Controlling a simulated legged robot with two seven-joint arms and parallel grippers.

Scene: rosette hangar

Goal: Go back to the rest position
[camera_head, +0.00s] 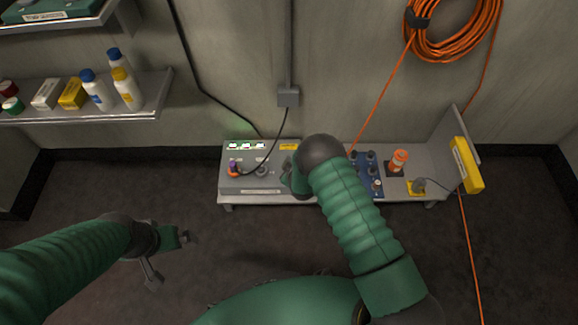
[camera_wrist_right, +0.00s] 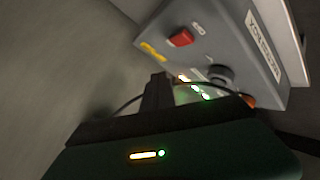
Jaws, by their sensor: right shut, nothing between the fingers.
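My right gripper (camera_head: 288,176) is at the right part of the grey control box on the low bench, partly hidden behind my own wrist in the head view. In the right wrist view its dark fingers (camera_wrist_right: 158,90) are together with nothing between them, in front of the box. I cannot tell whether they touch it. The control box (camera_head: 235,181) has lit displays, a dark knob and a cable plugged in at its left. The right wrist view shows its red button (camera_wrist_right: 181,37). My left gripper (camera_head: 168,257) hangs over the bare floor, fingers apart and empty.
A wall shelf (camera_head: 140,108) with bottles and boxes is at left. An orange cable (camera_head: 383,88) hangs near the bench.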

